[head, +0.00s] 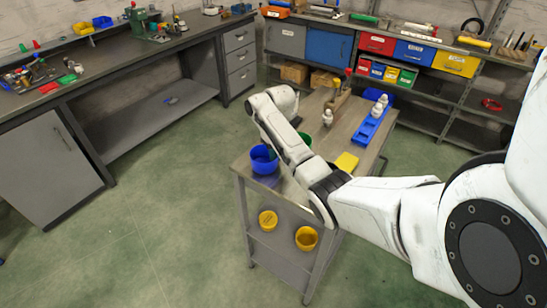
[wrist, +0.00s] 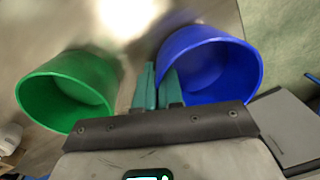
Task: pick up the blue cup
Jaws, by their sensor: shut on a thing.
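The blue cup (head: 264,166) is at the near left edge of the cart top in the head view. In the wrist view the blue cup (wrist: 215,70) is at the upper right, its opening facing the camera. My gripper (wrist: 158,86) has its teal fingers close together at the cup's left rim, shut on its wall, one finger inside and one outside. I cannot tell whether the cup is clear of the surface. The green cup (wrist: 68,92) stands apart on the left; in the head view the green cup (head: 305,139) is partly hidden by my arm.
Green floor is clear to the left.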

